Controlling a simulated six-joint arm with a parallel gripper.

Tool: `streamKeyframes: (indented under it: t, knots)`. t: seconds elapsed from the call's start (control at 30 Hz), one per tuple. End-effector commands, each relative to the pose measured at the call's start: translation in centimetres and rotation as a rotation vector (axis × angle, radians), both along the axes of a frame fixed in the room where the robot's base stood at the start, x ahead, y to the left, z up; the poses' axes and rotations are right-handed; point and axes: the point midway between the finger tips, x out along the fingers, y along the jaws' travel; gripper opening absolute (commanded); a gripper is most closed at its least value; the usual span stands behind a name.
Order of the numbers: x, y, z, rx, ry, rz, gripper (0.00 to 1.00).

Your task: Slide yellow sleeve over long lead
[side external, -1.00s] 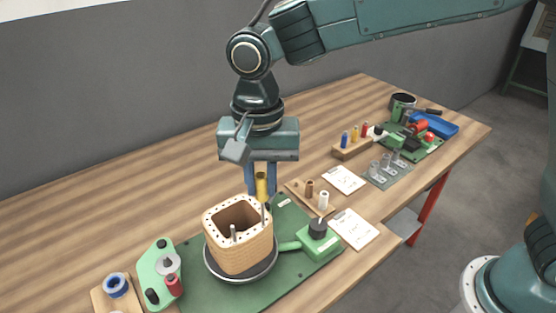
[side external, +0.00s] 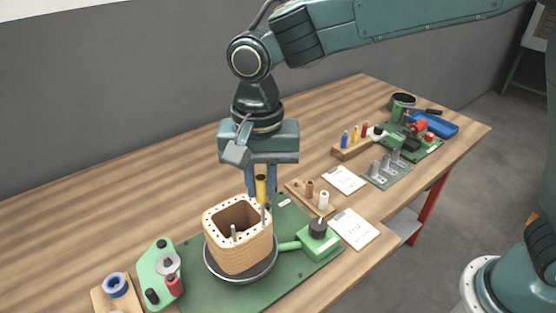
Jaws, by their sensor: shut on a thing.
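The coil (side external: 240,256) is a tan, square-cornered hollow block with dark dots around its top rim. It sits on a round dark plate. A grey lead (side external: 263,215) stands up at its back right side, and a second grey lead (side external: 233,233) shows near its front. I take the back right one as the long lead. My gripper (side external: 261,188) points down above the coil's back right edge, shut on the yellow sleeve (side external: 262,189). The sleeve is upright, directly above the back right lead. Whether the lead's tip is inside the sleeve I cannot tell.
A green base (side external: 190,290) carries the plate and a green block with a black knob (side external: 318,229). A wooden holder (side external: 305,198) with a brown and a white sleeve stands to the right. A green spool stand (side external: 158,272) is at the front left. The table's back left is clear.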

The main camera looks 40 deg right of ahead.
Motion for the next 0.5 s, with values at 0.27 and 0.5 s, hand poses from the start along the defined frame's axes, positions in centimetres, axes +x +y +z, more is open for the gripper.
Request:
streamKeyframes:
  t: [0.27,0.5]
  knots:
    - [0.01,0.01,-0.36,0.000,0.000,0.000,0.00]
    - [0.01,0.01,-0.86,0.000,0.000,0.000,0.00]
